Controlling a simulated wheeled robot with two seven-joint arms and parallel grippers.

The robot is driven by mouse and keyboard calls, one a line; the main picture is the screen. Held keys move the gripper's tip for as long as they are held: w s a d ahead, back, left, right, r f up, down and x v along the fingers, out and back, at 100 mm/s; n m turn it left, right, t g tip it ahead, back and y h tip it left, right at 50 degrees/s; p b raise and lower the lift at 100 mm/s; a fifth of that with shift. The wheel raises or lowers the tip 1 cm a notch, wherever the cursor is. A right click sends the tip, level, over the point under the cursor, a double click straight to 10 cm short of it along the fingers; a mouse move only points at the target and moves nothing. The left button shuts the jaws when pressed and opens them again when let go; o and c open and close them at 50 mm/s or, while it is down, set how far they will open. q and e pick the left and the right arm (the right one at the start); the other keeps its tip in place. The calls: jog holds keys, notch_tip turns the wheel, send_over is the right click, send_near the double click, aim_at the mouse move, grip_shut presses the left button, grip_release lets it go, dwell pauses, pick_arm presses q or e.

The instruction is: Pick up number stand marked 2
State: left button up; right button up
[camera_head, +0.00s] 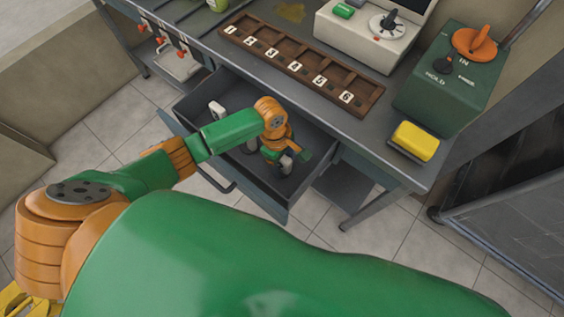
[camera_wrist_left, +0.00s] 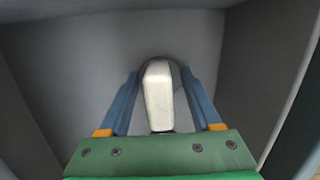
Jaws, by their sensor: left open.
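My left gripper (camera_head: 288,162) reaches down into the open grey drawer (camera_head: 185,122). In the left wrist view its two blue fingers (camera_wrist_left: 161,78) are open, one on each side of a white upright piece (camera_wrist_left: 158,95) with a rounded top. There is a gap on both sides. No number shows on this piece, so I cannot tell whether it is the stand marked 2. Another white stand (camera_head: 217,110) is at the drawer's left end, its number not readable. A further pale piece beside my wrist is partly hidden by my arm.
On the bench above the drawer is a brown wooden rack (camera_head: 305,68) with slots labelled 1 to 6. A white control box (camera_head: 375,35), a green HOLD box (camera_head: 450,80) and a yellow block (camera_head: 415,140) stand to the right. The drawer walls are close around my gripper.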

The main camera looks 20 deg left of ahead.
pick_arm(q)
grip_shut()
jog(key=shift+r, duration=0.1)
